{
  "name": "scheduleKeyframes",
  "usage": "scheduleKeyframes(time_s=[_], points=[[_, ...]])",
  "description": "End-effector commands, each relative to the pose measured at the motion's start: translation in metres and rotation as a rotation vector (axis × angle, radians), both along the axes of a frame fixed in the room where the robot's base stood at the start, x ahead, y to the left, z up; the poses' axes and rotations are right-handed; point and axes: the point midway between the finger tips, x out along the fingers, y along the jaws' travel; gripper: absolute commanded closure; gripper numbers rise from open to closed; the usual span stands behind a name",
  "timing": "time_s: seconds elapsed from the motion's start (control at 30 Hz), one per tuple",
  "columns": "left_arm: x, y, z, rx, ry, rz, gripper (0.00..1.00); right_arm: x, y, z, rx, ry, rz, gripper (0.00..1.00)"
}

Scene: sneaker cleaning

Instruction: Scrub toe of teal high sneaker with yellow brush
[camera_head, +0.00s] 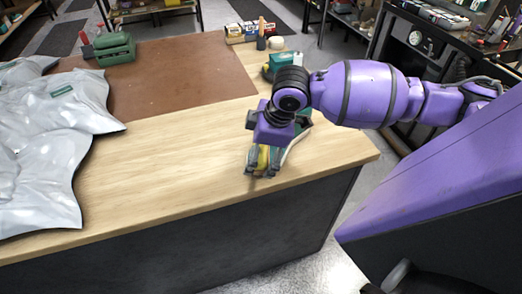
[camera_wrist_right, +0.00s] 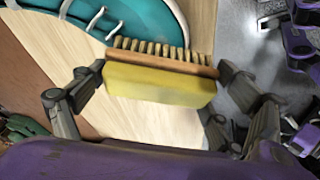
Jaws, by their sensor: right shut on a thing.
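The yellow brush (camera_wrist_right: 160,86) has a wooden strip and a row of pale bristles along its upper edge in the right wrist view. My right gripper (camera_head: 258,170) is shut on it, a finger at each end. In the head view only a bit of the brush's yellow (camera_head: 263,158) shows between the fingers. The teal sneaker (camera_wrist_right: 142,18), with white laces and a pale sole edge, lies just beyond the bristles. In the head view my right gripper and arm hide most of the sneaker (camera_head: 303,117). I cannot tell whether the bristles touch it. My left gripper is not in view.
A brown mat (camera_head: 180,80) covers the back of the wooden table (camera_head: 165,165). Crumpled silvery sheets (camera_head: 45,130) lie at left. The table's front middle is clear.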

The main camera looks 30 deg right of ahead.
Motion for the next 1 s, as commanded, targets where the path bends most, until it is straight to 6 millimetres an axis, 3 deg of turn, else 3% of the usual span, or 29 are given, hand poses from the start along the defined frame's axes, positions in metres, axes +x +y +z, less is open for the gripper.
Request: scheduleKeyframes(time_s=[0.17, 0.43, 0.7, 1.0], points=[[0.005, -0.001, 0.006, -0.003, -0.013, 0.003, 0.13, 0.000, 0.001, 0.007, -0.001, -0.002, -0.001, 0.31], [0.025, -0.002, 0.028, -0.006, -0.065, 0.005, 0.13, -0.002, 0.007, 0.036, 0.000, -0.009, 0.000, 0.32], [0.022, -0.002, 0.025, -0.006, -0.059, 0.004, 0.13, -0.005, 0.013, 0.055, -0.001, -0.001, 0.001, 0.32], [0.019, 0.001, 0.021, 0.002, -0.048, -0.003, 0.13, -0.005, 0.014, 0.058, 0.000, 0.000, -0.001, 0.32]])
